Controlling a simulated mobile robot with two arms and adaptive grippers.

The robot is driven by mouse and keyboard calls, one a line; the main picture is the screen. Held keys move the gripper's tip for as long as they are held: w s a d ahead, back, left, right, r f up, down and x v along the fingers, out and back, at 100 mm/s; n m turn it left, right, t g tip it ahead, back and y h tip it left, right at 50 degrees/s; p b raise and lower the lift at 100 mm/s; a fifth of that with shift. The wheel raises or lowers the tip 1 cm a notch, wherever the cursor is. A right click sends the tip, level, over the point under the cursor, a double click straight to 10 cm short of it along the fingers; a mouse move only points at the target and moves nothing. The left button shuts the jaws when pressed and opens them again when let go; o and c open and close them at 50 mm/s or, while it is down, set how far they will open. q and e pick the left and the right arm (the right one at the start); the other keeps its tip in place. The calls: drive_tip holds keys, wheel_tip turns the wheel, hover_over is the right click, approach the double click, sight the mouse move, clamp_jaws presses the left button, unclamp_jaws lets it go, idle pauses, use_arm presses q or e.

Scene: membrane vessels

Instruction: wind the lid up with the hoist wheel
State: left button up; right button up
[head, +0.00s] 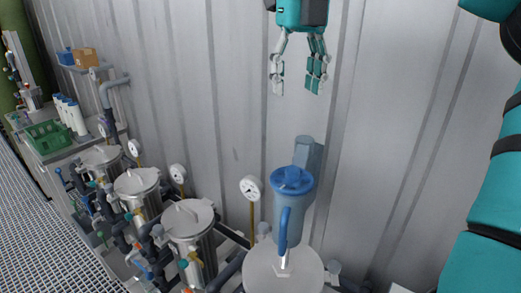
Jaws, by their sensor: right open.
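My right gripper (299,85) hangs at the top centre in the head view, in front of the corrugated wall. Its fingers point down, spread apart and empty. Below it, well apart, is a blue upright housing (292,212) with a darker blue cap (292,181) and a curved blue handle (284,230). It appears to stand at a round steel lid (268,275) at the bottom edge. More steel vessel lids are to the left: the nearest (188,219), a middle one (136,181) and a far one (101,157). I cannot make out a hoist wheel for certain. My left gripper is not in view.
Pressure gauges (251,187) on thin stems stand behind the vessels, near the wall (230,80). Dark pipes and valves crowd the vessels' left side. A bench at far left holds a green crate (48,137) and white bottles (74,117). Grating (40,230) lies at lower left.

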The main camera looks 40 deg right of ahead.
sight(293, 168)
drive_tip(key=f+p, duration=0.1)
drive_tip(key=f, duration=0.4)
drive_tip(key=f+p, duration=0.1)
drive_tip(key=f, duration=0.5)
drive_tip(key=f+p, duration=0.1)
drive_tip(key=f, duration=0.4)
drive_tip(key=shift+s+d+f, duration=0.2)
drive_tip(key=shift+s+f, duration=0.05)
drive_tip(key=shift+s, duration=0.05)
drive_tip(key=shift+a+f, duration=0.1)
drive_tip(key=shift+f, duration=0.35)
clamp_jaws()
